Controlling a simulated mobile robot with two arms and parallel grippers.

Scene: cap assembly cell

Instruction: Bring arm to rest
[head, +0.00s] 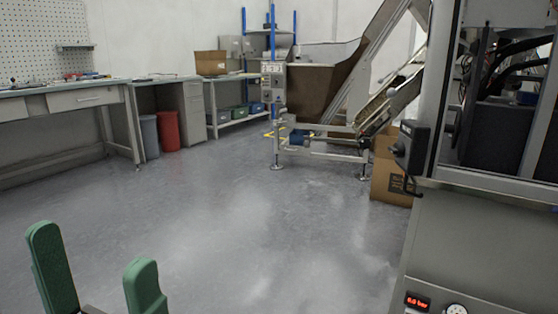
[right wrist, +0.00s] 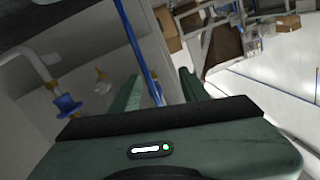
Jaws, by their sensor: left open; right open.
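My left gripper (head: 95,248) shows at the lower left of the head view, with two green fingers standing apart. It is open, nothing shows between the fingers, and grey floor lies behind it. My right gripper (right wrist: 158,80) shows in the right wrist view, with its two green fingers apart. It is open and holds nothing that I can see. A blue tube (right wrist: 135,45) passes behind the gap between its fingers; I cannot tell how far away it is. The right gripper does not show in the head view.
A machine cabinet (head: 470,245) fills the right side. A workbench (head: 70,98) stands at the left, with a grey bin (head: 149,137) and a red bin (head: 167,131). A hopper conveyor (head: 325,85) and a cardboard box (head: 388,178) stand further back. The middle floor (head: 240,215) is clear.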

